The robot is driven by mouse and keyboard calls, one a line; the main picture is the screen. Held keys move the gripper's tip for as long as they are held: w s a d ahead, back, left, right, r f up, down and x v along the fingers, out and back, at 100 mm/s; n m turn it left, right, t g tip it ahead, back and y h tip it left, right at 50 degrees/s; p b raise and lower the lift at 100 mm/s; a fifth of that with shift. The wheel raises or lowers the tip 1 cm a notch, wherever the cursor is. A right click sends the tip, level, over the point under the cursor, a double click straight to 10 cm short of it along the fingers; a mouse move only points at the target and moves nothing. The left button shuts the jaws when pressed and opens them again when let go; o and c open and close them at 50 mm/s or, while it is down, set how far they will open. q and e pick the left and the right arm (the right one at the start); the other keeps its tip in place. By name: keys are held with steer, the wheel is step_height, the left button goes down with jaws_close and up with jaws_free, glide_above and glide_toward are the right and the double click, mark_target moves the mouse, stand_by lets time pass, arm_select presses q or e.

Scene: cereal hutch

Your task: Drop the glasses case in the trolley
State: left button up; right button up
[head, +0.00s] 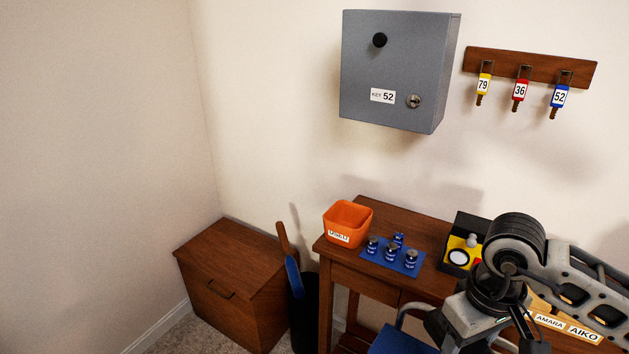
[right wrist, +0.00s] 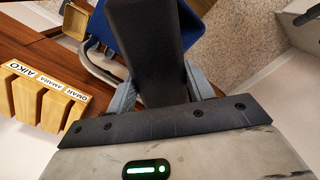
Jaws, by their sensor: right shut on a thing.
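My right gripper (right wrist: 160,88) is shut on a long black object, which looks like the glasses case (right wrist: 150,35). The case sits between the two grey fingers and extends away from the wrist camera. In the head view my right arm comes in from the right, in front of the desk, and its fingers and the case cannot be made out. A blue thing with a pale tubular frame (head: 392,343) shows at the bottom edge. It also shows behind the case in the right wrist view (right wrist: 97,27). I cannot tell whether it is the trolley. My left gripper is out of view.
The wooden desk (head: 330,255) carries an orange bin (head: 347,226), a blue mat (head: 372,257) with several small jars, and a black-and-yellow box (head: 462,245). Name-labelled wooden blocks (right wrist: 45,95) lie close by. A wooden chest (head: 235,285) and dark stand (head: 305,315) are left.

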mark_target(464, 352)
steer(key=shift+w+d+r, duration=0.15)
steer(key=shift+w+r, duration=0.2)
steer(key=shift+r, duration=0.15)
steer(key=shift+w+f, duration=0.1)
steer(key=f, duration=0.1)
steer(key=f+b, duration=0.1)
steer(key=f, duration=0.2)
steer(key=shift+s+b, duration=0.25)
steer(key=shift+b, duration=0.1)
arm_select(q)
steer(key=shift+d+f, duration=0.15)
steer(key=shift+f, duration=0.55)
arm_select(e)
steer(key=shift+f, duration=0.75)
